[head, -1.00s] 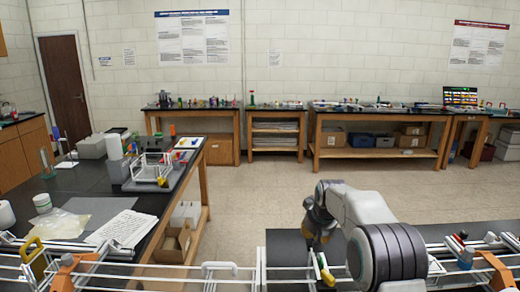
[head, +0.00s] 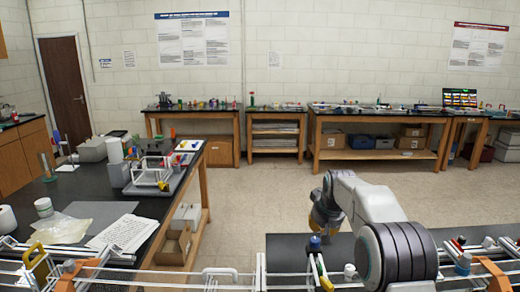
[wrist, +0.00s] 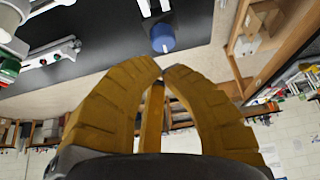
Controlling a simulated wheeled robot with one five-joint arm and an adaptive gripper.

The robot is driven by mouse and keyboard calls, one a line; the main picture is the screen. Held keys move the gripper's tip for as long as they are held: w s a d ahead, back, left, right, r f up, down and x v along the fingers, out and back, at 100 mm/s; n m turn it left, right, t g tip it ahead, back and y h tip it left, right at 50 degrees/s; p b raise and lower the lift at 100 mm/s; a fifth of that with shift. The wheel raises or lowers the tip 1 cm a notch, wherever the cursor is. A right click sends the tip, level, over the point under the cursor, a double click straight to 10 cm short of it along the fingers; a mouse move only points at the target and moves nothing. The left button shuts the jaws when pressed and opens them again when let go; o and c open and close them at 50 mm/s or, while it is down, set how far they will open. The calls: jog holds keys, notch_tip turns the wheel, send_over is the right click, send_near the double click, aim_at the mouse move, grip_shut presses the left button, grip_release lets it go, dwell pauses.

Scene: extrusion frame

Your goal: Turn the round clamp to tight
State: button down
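A blue round knob (head: 314,243) stands on the aluminium extrusion frame (head: 225,277), near the frame's middle. It also shows as a blue cap (wrist: 163,38) at the top of the wrist view; I take it for the round clamp, but cannot be sure. My gripper (head: 321,229) has yellow fingers and hangs just beyond and above the blue knob in the head view. In the wrist view its fingertips (wrist: 162,72) meet or nearly meet, with nothing visible held, and lie apart from the knob. The knob's tight or loose setting cannot be read.
A yellow-handled part (head: 325,281) and a white knob (head: 349,271) are close to the blue knob. Orange brackets (head: 494,273) stand along the frame. A black bench (head: 105,200) with a white sheet (head: 123,232) is at left. Open floor lies beyond the frame.

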aim_at(314, 248)
jog(key=shift+d+f+b, duration=0.1)
jog(key=shift+f+b, duration=2.7)
jog(key=shift+f, duration=0.7)
jog(key=shift+w+p, duration=0.5)
jog(key=shift+p, duration=0.3)
jog(key=shift+a+p, duration=0.3)
jog(key=shift+a, duration=0.4)
jog(key=shift+s+a+f+b, duration=0.1)
jog(key=shift+s+f+b, duration=0.1)
jog(key=shift+s+b, duration=0.3)
notch_tip(314, 248, up, 5)
jog(key=p, duration=0.4)
jog(key=shift+w, duration=0.15)
jog(key=shift+r, duration=0.7)
jog(key=c, duration=1.9)
grip_release()
